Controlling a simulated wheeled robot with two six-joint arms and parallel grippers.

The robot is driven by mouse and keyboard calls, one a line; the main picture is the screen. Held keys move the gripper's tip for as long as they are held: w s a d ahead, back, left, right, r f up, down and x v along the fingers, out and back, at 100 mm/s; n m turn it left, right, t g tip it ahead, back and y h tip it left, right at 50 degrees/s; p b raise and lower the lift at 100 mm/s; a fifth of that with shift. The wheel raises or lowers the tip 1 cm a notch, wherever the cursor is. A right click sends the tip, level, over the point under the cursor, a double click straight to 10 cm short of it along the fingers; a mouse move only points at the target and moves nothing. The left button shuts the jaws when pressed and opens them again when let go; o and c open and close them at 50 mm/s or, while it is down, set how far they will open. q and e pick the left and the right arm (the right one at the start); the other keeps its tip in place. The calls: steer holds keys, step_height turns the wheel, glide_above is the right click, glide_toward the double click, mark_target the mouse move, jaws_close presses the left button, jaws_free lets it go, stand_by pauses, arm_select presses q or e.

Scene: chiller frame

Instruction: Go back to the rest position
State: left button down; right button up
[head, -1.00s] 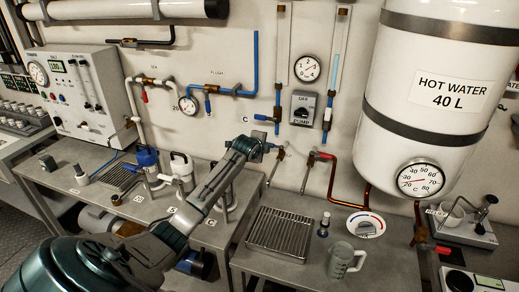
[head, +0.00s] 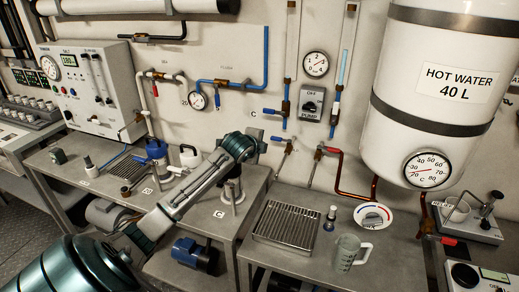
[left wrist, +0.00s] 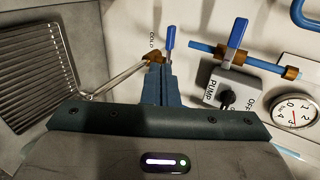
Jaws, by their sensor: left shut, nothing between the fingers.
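My left arm comes in from the lower left of the head view. Its wrist end (head: 240,146) is in front of the wall, left of the cold tap's spout (head: 284,156). In the left wrist view my left gripper (left wrist: 158,72) is shut and empty. Its fingers point at the cold tap, whose blue lever (left wrist: 170,38) and brass body (left wrist: 153,57) show just past the fingertips. Whether they touch it I cannot tell. In the head view the fingers are mostly hidden by the wrist. My right gripper is not in view.
A drain grate (head: 288,223), a small bottle (head: 330,218), a dial plate (head: 373,215) and a clear jug (head: 347,253) stand on the right bench. The hot water tank (head: 430,90) hangs above. Blue and white canisters (head: 156,148) stand behind my arm on the left bench.

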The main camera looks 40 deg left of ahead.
arm_select(q)
steer(key=s+d+f+n+g+h, duration=0.2)
steer(key=s+d+f+n+g, duration=0.15)
steer(key=s+d+f, duration=1.1)
steer(key=s+d+f+n+g, duration=0.1)
steer(key=s+d+f+n, duration=0.2)
steer(key=s, duration=0.5)
steer(key=s+d+n+g+h, duration=0.1)
steer(key=s+d+n+g, duration=0.15)
steer(key=s+d, duration=0.4)
steer(key=s+d+f+n+g, duration=0.1)
steer(key=s+d+f+n, duration=0.2)
steer(key=s, duration=0.7)
steer(key=a+f+n+g+b, duration=0.1)
steer(key=a+f+n+b, duration=0.15)
steer(key=f, duration=2.95)
steer(key=s+a+f+g+b, duration=0.1)
steer(key=s+f+b, duration=0.1)
steer(key=s+f, duration=1.6)
step_height(320, 180, down, 3)
steer(key=shift+s+a+r+m, duration=0.1)
steer(key=shift+s+a+m, duration=0.15)
steer(key=shift+a+m, duration=0.1)
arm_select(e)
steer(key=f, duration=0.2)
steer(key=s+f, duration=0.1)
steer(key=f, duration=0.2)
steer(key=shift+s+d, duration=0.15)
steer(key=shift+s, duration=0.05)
